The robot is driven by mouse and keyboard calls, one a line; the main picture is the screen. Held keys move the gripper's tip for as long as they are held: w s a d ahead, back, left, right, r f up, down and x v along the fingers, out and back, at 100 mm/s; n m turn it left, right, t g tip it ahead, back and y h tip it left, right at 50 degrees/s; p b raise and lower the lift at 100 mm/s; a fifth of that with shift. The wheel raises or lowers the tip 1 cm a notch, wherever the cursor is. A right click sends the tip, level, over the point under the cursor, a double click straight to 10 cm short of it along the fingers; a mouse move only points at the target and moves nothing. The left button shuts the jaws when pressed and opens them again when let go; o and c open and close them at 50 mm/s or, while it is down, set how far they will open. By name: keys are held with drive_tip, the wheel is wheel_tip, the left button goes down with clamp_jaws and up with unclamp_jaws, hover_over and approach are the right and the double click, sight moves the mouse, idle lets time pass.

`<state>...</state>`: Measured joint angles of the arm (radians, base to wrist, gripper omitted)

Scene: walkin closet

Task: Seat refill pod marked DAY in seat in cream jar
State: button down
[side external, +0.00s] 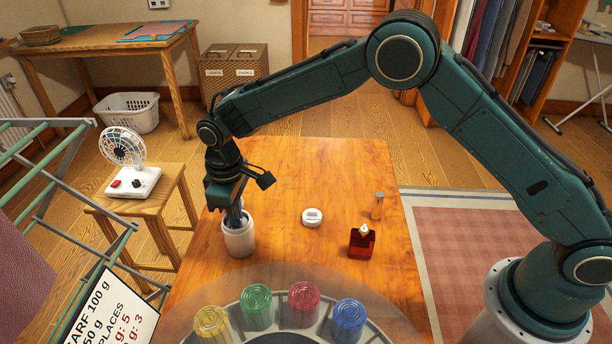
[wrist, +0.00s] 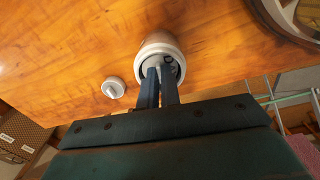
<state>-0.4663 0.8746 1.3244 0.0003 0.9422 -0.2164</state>
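The cream jar (side external: 239,241) is a white, open-topped pot standing upright on the wooden table; it also shows in the wrist view (wrist: 158,43). My gripper (side external: 236,222) points down at the jar, with its fingertips in the mouth. In the wrist view my gripper (wrist: 159,73) has its fingers close together, with a narrow pale piece between the tips. This looks like the grip of the refill pod (wrist: 170,62), a grey part with dark marking inside the jar rim. The marking cannot be read, and the seat below is hidden.
A round white lid-like piece (side external: 312,217) lies right of the jar. A red bottle (side external: 361,242) and a small corked vial (side external: 378,205) stand farther right. A round carousel with coloured jars (side external: 257,305) is at the front. The table behind the lid-like piece is clear.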

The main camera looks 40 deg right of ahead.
drive_tip(key=shift+f, duration=0.25)
idle(0.5)
drive_tip(key=c, duration=2)
unclamp_jaws()
drive_tip(key=shift+r, duration=0.45)
drive_tip(key=shift+r, duration=0.35)
drive_tip(key=shift+r, duration=0.35)
drive_tip(key=shift+r, duration=0.7)
drive_tip(key=shift+r, duration=0.35)
